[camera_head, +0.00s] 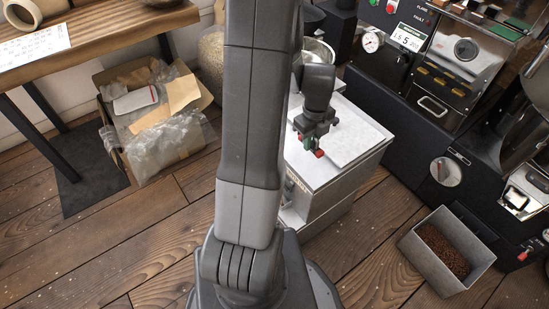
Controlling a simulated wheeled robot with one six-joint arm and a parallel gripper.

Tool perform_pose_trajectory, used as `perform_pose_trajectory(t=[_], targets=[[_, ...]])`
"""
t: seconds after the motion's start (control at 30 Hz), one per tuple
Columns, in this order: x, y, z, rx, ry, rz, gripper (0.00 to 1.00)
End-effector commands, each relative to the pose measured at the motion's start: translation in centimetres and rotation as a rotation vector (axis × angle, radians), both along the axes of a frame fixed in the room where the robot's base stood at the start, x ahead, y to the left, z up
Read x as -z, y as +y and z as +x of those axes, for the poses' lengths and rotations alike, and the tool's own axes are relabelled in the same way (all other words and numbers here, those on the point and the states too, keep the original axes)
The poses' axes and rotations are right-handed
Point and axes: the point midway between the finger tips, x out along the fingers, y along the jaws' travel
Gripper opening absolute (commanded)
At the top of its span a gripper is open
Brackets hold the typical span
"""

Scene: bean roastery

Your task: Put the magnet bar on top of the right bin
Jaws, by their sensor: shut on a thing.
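My gripper (311,142) is shut on a small red and green piece, which I take to be the magnet bar (319,154). Only its red end and some green show; the fingers cover the rest. Gripper and bar are over the left part of a pale grey bin (352,150) with a flat, light top. I cannot tell whether the bar touches that top. My arm hides the bin's left side and whatever stands behind it, so I cannot tell left bin from right bin.
A metal bowl (320,52) is behind the gripper. A black roasting machine (425,125) stands close on the right, with a grey tub of beans (418,251) on the floor. A cardboard box (114,139) of packaging and a wooden table (110,28) are at left.

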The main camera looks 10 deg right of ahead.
Motion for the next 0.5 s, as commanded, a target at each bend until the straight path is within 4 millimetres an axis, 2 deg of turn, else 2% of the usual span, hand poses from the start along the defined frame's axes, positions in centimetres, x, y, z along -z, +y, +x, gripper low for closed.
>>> perform_pose_trajectory(t=[0.1, 0.33, 0.5], targets=[[0.6, 0.1, -0.2, 0.004, 0.003, 0.003, 0.00], [5.0, 0.1, -0.2, 0.004, 0.005, 0.003, 0.00], [6.3, 0.1, -0.1, 0.003, 0.003, 0.002, 0.00]])
